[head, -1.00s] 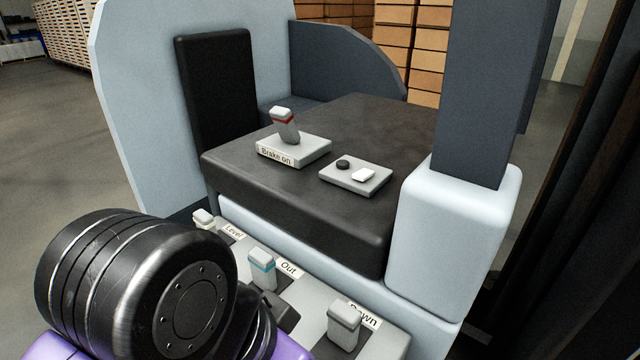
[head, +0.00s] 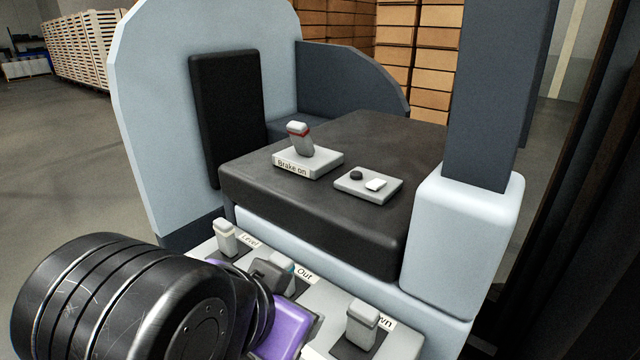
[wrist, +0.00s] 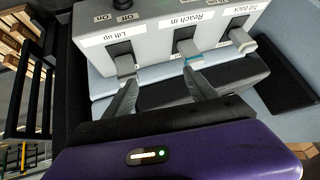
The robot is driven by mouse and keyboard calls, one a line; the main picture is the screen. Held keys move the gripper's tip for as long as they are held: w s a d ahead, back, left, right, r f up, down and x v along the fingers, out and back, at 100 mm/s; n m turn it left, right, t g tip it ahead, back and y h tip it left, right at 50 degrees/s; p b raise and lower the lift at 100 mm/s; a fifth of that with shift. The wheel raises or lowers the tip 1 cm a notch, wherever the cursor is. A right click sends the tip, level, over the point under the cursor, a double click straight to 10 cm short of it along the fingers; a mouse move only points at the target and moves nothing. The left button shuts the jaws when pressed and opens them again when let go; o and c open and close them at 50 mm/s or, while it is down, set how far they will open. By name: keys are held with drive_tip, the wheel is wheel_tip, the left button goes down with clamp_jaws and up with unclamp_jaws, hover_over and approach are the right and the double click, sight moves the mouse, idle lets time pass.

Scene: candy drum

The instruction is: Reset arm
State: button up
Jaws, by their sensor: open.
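My gripper (wrist: 158,80) is open and empty in front of the lever panel. In the wrist view its left fingertip is close to the "Lift up" lever (wrist: 124,65) and its right fingertip close to the blue-banded "Reach in" lever (wrist: 189,50); I cannot tell whether they touch. In the head view the purple hand (head: 285,328) of my arm is over the panel, and a grey finger partly hides the blue-banded lever by the "Out" label. The "Level" lever (head: 225,238) and the right-hand lever (head: 362,325) stand clear.
A black seat block (head: 330,150) above the panel carries the "Brake on" lever (head: 301,140) and a small button box (head: 368,185). A thick grey mast (head: 490,90) rises at the right. Open floor (head: 60,150) lies at the left.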

drive_tip(key=w+d+r+n+t+y, duration=0.1)
drive_tip(key=w+d+r+n+t, duration=0.1)
drive_tip(key=w+r+n+t, duration=0.35)
drive_tip(key=w+d+r+n+t+y, duration=0.1)
drive_tip(key=w+d+r+n+t, duration=0.1)
drive_tip(key=r+t, duration=0.65)
drive_tip(key=s+d+f+g, duration=0.2)
drive_tip(key=s+d+f, duration=0.4)
drive_tip(key=s+f, duration=0.4)
drive_tip(key=s+d+f+m+g, duration=0.1)
drive_tip(key=s+d+f+g, duration=0.1)
drive_tip(key=s+d+f, duration=0.5)
drive_tip(key=s+d+f+g, duration=0.3)
drive_tip(key=s+d+f, duration=0.4)
drive_tip(key=s+f, duration=0.8)
drive_tip(key=s, duration=0.4)
drive_tip(key=shift+d+f, duration=0.2)
drive_tip(key=shift+f, duration=0.05)
